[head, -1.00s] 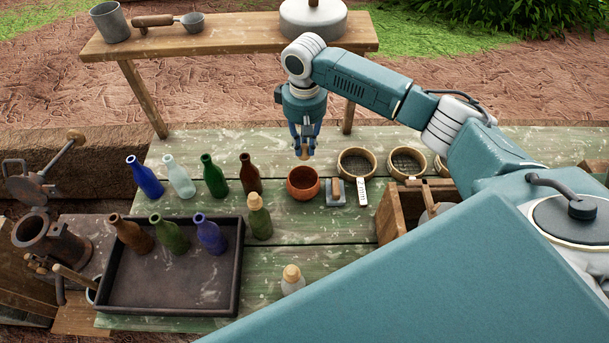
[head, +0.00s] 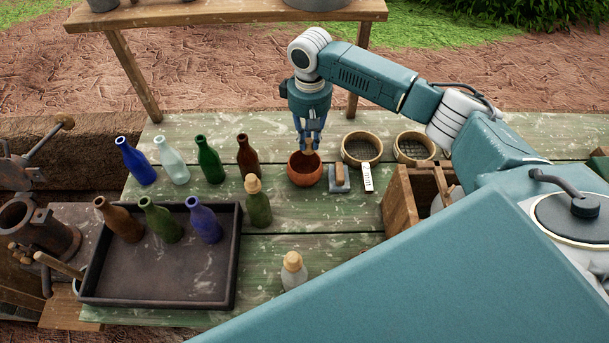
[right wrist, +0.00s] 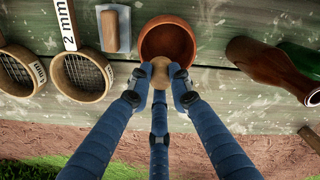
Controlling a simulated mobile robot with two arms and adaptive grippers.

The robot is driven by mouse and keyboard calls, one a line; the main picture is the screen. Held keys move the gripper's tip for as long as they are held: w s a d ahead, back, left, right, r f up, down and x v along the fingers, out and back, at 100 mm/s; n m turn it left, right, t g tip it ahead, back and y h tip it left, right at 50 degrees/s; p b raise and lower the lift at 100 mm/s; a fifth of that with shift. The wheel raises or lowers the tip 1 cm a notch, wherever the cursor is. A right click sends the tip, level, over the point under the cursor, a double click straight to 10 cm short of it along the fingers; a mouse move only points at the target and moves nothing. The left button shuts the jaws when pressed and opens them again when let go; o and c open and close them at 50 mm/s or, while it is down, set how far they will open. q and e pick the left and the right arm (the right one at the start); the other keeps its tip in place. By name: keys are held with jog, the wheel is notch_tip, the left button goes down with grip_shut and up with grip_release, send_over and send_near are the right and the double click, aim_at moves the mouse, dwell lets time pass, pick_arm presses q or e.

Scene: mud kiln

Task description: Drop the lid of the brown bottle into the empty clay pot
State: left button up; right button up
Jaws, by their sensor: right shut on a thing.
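My right gripper (head: 309,143) is shut on a tan, cork-like lid (right wrist: 160,73) and points down. It is just above the round reddish clay pot (head: 305,172), at its back edge. In the right wrist view the pot (right wrist: 167,40) looks empty, and the lid overlaps the near part of its rim. A dark brown bottle (head: 247,158) stands left of the pot with an open neck; it also shows in the right wrist view (right wrist: 268,65). A second brown bottle (head: 120,220) stands in the tray, also open. My left gripper is not in view.
A dark tray (head: 235,275) holds several bottles. Blue, clear and green bottles stand behind it. Two capped bottles (head: 258,206) (head: 293,272) stand nearer the front. A wooden block tool (head: 339,180), sieves (head: 361,148) and a wooden box (head: 399,205) are right of the pot.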

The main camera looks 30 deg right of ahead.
jog(key=o, duration=0.9)
jog(key=shift+c, duration=0.2)
notch_tip(320, 180, up, 12)
dwell(0.4)
